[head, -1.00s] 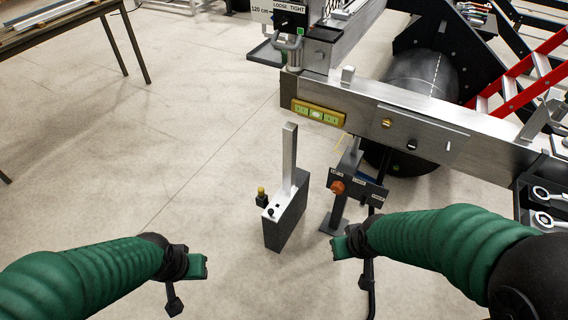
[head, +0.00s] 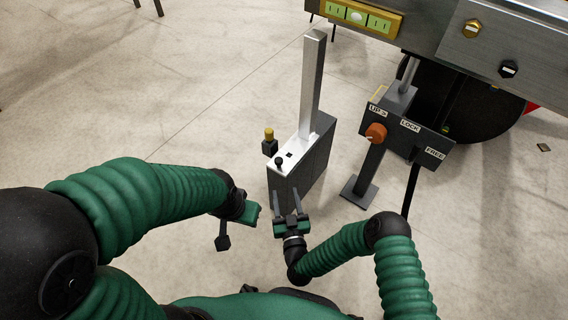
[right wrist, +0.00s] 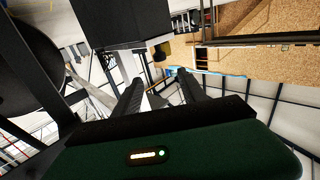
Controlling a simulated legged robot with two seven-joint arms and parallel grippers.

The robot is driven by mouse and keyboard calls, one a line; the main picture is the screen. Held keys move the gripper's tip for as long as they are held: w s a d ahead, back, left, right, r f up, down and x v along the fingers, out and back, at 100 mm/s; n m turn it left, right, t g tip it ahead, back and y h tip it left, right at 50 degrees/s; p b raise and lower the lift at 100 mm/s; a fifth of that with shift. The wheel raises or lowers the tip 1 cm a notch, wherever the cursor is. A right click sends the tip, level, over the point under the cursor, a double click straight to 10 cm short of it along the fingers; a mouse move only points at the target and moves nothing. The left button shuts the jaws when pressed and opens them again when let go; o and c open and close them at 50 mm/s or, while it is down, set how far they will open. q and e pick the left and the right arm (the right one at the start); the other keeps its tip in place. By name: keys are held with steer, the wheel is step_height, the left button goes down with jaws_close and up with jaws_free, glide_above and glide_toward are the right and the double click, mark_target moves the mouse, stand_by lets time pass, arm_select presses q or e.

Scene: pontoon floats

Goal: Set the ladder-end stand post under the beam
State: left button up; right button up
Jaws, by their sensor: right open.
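A dark grey block (head: 312,155) with a bright metal top and a tall silver upright bar (head: 313,85) stands on the floor mid-picture. I cannot tell for sure whether this or the labelled dark post (head: 370,165) is the stand post. The labelled post has an orange knob (head: 376,133) and stands below the metal beam (head: 510,45). My right gripper (head: 288,195) is open at the near lower side of the block, its fingers pointing at it; contact cannot be told. My left gripper (head: 253,213) is left of it, apart from the block; its jaw state is unclear.
A small yellow-topped black piece (head: 269,141) stands left of the block. A plate labelled UP, LOCK and FREE (head: 410,128) and a dark drum are at the right.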

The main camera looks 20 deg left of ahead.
mark_target(279, 165)
steer(key=b+x, duration=0.2)
steer(key=x, duration=0.2)
steer(key=b+x, duration=0.2)
steer(key=x, duration=0.3)
steer(key=b+x, duration=0.3)
steer(key=x, duration=0.2)
steer(key=shift+f, duration=0.4)
steer(key=shift+w+a+r, duration=0.2)
steer(key=shift+w, duration=0.2)
jaws_close()
